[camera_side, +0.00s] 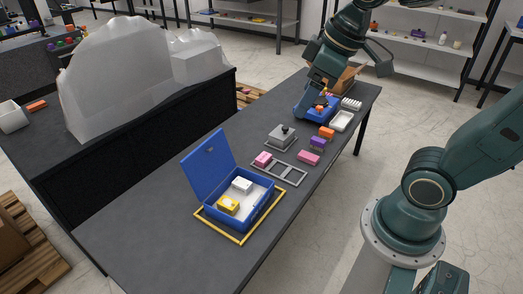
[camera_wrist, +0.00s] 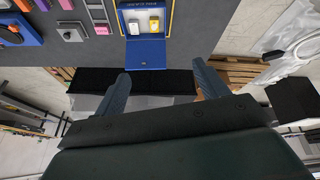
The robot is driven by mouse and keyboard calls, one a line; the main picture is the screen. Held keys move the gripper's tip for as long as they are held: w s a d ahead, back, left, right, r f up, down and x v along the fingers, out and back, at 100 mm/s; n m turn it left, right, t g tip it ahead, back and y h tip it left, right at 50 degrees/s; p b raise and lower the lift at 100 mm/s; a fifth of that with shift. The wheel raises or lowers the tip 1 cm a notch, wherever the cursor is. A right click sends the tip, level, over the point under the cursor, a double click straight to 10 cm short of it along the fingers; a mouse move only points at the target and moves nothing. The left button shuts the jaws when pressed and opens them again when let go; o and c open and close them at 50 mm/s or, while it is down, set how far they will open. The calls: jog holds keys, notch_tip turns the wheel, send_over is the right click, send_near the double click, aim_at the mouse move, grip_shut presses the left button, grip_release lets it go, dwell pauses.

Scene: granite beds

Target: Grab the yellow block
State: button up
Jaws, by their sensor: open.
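The yellow block (camera_side: 228,205) lies inside an open blue box (camera_side: 257,214) next to a white block (camera_side: 241,186). The box's lid (camera_side: 208,160) stands raised on its left side. In the wrist view the yellow block (camera_wrist: 154,24) shows beside the white block (camera_wrist: 133,27), in the blue box (camera_wrist: 120,22) near the top edge. My gripper (camera_side: 314,98) is at the far end of the table, near a blue bin (camera_side: 303,113), well away from the yellow block. In the wrist view my gripper (camera_wrist: 165,84) has its fingers apart with nothing between them.
A yellow outline (camera_side: 240,241) surrounds the box on the dark table (camera_side: 150,225). A grey frame (camera_side: 291,172) holds a pink block (camera_side: 263,159); purple (camera_side: 317,143) and orange (camera_side: 327,132) blocks stand nearby. A grey lidded piece (camera_side: 281,137) lies between. The table's near left is clear.

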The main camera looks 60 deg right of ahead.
jog(key=w+d+f+n+g, duration=0.15)
jog(key=w+f+n, duration=0.3)
jog(key=w, duration=0.75)
jog(key=n+g+y, duration=0.3)
jog(key=n, duration=0.5)
send_over(229, 202)
jog(key=d, duration=0.4)
notch_tip(229, 202, down, 20)
notch_tip(229, 202, down, 13)
jog(key=d+n+y, duration=0.1)
jog(key=n, duration=0.2)
jog(key=shift+w+d, duration=0.2)
jog(key=shift+w, duration=0.05)
jog(key=shift+a+f+g, duration=0.1)
jog(key=shift+f+g, duration=0.05)
jog(key=shift+g, duration=0.1)
jog(key=shift+x, duration=4.15)
